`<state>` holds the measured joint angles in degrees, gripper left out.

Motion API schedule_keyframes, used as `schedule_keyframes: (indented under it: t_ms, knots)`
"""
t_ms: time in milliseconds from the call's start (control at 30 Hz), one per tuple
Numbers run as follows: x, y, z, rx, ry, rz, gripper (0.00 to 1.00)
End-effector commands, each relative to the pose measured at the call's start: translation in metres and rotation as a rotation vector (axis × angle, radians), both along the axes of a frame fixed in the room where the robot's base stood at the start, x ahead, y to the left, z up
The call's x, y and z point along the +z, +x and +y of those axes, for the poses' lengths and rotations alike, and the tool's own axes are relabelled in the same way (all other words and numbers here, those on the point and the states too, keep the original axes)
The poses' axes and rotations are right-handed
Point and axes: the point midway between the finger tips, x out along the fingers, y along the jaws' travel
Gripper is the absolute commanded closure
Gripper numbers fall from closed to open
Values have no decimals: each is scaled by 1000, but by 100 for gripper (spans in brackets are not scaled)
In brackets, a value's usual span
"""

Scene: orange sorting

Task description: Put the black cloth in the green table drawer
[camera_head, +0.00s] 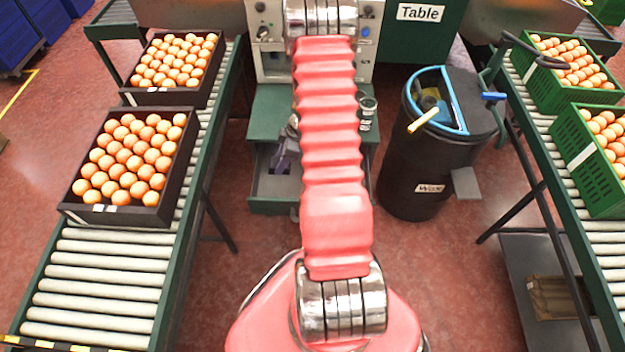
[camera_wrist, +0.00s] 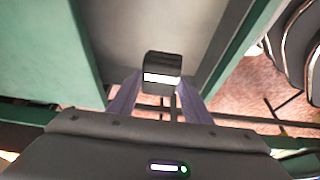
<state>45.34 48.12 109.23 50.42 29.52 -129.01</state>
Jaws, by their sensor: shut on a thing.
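The green table (camera_head: 270,112) stands at the centre of the head view, partly behind my arm. Its drawer (camera_head: 270,187) is pulled out, and its grey inside shows. My gripper (camera_wrist: 162,84) is shut on a small dark thing with a pale band (camera_wrist: 162,62) in the wrist view. I cannot tell whether this is the black cloth; no other cloth can be made out. A grey plate-like surface (camera_wrist: 115,25) and a green panel (camera_wrist: 45,55) lie beyond the fingers. My arm hides much of the table and part of the drawer.
A black waste bin (camera_head: 405,175) with a blue-edged opening stands right of the table. Red floor is clear left of the drawer.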

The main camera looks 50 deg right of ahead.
Motion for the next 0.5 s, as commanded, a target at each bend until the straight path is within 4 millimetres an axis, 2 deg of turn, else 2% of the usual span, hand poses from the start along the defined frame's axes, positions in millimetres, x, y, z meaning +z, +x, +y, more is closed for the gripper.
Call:
schedule_keyframes:
  t_ms: [267, 500]
  knots:
    - [-1, 1, 0, -1, 0, 0, 81]
    - [-27, 0, 1, -1, 1, 2, 81]
